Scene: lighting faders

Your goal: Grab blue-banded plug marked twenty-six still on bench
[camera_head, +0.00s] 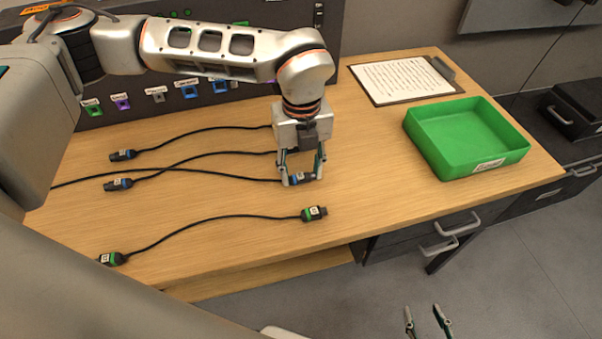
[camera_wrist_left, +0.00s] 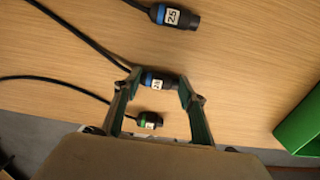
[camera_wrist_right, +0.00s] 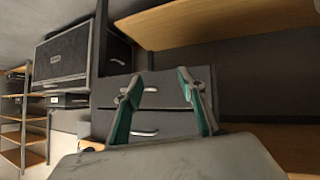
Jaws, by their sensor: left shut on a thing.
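My left gripper (camera_head: 302,181) is low over the bench, shut on a blue-banded plug (camera_head: 299,179). In the left wrist view the plug (camera_wrist_left: 157,82) lies between the two fingers, with its cable trailing to the left. Its white label starts with a 2; the second digit is too blurred to read surely. Another blue-banded plug marked 25 (camera_wrist_left: 176,16) lies on the bench apart from the fingers. My right gripper (camera_head: 427,318) is open and empty, off the bench's front edge; the right wrist view shows its spread fingers (camera_wrist_right: 165,88).
A green-banded plug (camera_head: 314,213) lies close in front of my left gripper. A green tray (camera_head: 425,150) and a clipboard (camera_head: 400,80) are at right. A panel with coloured sockets (camera_head: 190,89) stands behind.

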